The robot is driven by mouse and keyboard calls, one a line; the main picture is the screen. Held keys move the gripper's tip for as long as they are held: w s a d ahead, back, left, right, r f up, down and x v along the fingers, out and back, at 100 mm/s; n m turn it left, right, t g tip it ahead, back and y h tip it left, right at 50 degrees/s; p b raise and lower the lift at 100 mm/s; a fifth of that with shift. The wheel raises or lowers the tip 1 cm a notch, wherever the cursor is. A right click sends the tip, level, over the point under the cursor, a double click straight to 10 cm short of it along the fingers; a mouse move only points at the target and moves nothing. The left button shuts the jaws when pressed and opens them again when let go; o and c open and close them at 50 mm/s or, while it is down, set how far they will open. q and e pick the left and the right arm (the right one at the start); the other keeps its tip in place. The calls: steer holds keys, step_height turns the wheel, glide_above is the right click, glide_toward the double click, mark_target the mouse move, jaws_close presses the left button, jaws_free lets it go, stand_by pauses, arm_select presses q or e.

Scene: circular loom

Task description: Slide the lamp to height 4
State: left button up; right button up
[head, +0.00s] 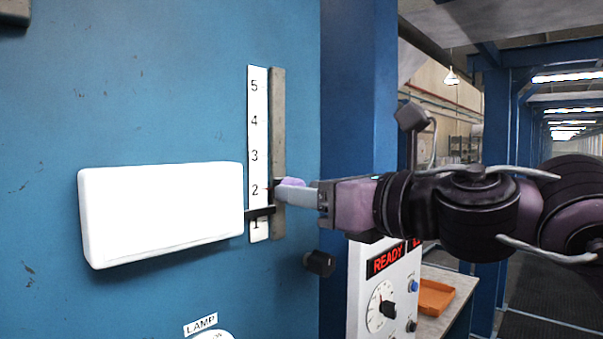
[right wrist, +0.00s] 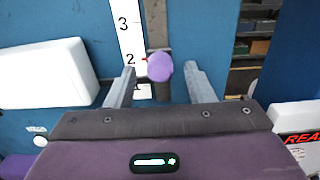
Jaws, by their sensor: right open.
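The lamp (head: 165,212) is a white box on the blue panel, joined by a dark bracket (head: 259,212) to a grey upright rail (head: 278,150). A white scale (head: 257,130) beside the rail is marked 1 to 5. A purple knob (head: 291,182) on the slider is level with about 2; a small red pointer by the 2 shows in the right wrist view. My right gripper (head: 297,194) is open at the knob. In the right wrist view the knob (right wrist: 160,67) lies between the two fingertips, with gaps on both sides. My left gripper is not in view.
A control box (head: 385,295) with a red READY display and a dial stands below my right arm. A black knob (head: 320,263) sticks out below the rail. A LAMP label (head: 200,324) is at the bottom. An orange tray (head: 435,297) lies on a bench. The rail above the slider looks clear.

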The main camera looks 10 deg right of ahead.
steer(key=shift+x, duration=0.85)
jaws_close()
stand_by(0.8)
